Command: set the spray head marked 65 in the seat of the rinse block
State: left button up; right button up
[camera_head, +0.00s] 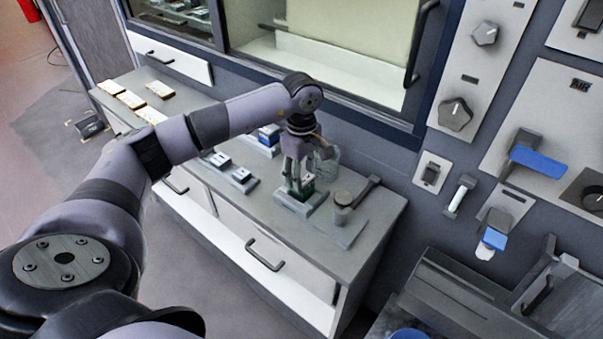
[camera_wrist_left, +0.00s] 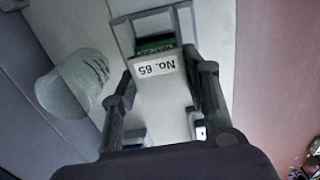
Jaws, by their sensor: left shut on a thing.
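The spray head marked No. 65 (camera_wrist_left: 155,68) is white with a green part and sits between the fingers of my left gripper (camera_wrist_left: 160,90) in the left wrist view. In the head view, my left gripper (camera_head: 298,180) points down over the counter, shut on the spray head, whose green part (camera_head: 308,188) shows low between the fingers. A grey block with a raised frame (camera_head: 300,206), seemingly the rinse block, is directly below; its frame (camera_wrist_left: 117,38) also shows in the left wrist view. I cannot tell whether the spray head touches the seat. My right gripper is not in view.
A translucent cup (camera_wrist_left: 75,85) is close beside the gripper. A round post with a lever (camera_head: 343,200) stands on a plate right of the block. Holders with small parts (camera_head: 230,170) stand to the left on the counter (camera_head: 270,220). A wall (camera_head: 400,155) rises behind.

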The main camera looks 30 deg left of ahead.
pick_arm(q)
jog(key=shift+f, duration=0.3)
jog(key=o, duration=1.4)
jog(key=shift+c, duration=0.2)
